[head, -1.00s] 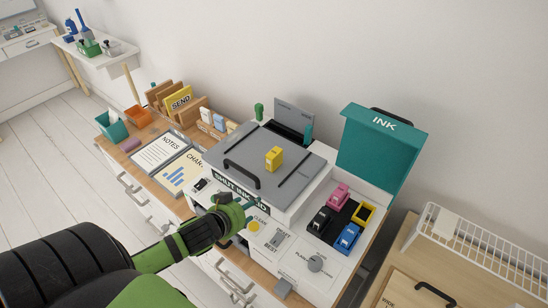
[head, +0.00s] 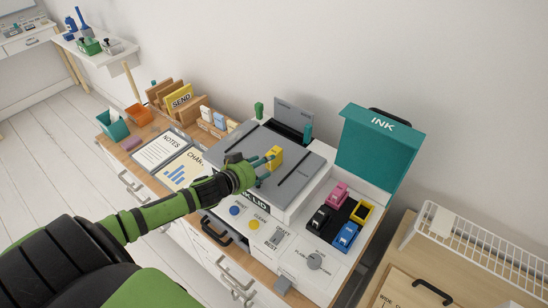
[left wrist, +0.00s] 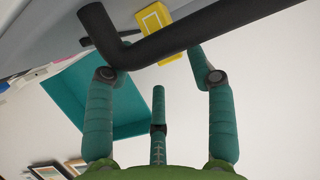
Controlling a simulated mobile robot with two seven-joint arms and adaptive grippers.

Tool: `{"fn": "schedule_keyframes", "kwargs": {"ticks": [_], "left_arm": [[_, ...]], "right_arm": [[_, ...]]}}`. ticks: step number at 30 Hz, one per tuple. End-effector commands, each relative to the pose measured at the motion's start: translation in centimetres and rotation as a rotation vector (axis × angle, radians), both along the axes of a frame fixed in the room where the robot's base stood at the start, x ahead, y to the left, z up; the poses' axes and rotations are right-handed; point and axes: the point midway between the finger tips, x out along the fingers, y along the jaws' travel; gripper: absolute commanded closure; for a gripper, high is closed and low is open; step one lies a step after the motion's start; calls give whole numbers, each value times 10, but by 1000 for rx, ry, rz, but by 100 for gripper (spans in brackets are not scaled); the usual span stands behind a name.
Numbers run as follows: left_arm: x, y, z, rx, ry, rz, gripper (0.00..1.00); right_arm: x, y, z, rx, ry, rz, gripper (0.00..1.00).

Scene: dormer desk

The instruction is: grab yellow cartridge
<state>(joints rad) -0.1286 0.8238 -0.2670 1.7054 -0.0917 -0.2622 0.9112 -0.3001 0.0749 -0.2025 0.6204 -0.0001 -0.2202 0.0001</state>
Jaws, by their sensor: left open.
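The yellow cartridge (head: 276,158) stands on the grey lid (head: 300,158) of the printer. My left gripper (head: 264,170) is open, with its teal fingers close to the cartridge's near left side. In the left wrist view the yellow cartridge (left wrist: 154,19) shows at the top, beyond the open left gripper (left wrist: 150,45). The lid's black handle (left wrist: 180,32) crosses in front of it and hides part of it. Nothing is held, and I cannot tell whether a finger touches the cartridge. My right gripper is out of view.
The open teal INK cover (head: 378,150) stands over the ink bay, which holds pink (head: 337,194), black (head: 320,219) and blue (head: 347,236) cartridges and a yellow-edged place (head: 362,212). Papers (head: 160,150) lie left of the printer. A white wire rack (head: 480,250) stands at right.

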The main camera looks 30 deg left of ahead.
Motion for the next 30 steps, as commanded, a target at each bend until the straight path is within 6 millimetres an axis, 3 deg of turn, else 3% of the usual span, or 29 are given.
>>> {"fn": "schedule_keyframes", "kwargs": {"ticks": [13,23,26,27,30], "left_arm": [[44,-3,-16,0,-2,2,44],[49,-5,-20,0,-1,-1,44],[48,-4,-20,0,-1,0,80],[48,-4,-20,0,-1,0,88],[48,-4,-20,0,-1,0,88]], "right_arm": [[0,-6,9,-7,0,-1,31],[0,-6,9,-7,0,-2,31],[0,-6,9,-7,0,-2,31],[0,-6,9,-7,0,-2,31],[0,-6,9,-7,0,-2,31]]}}
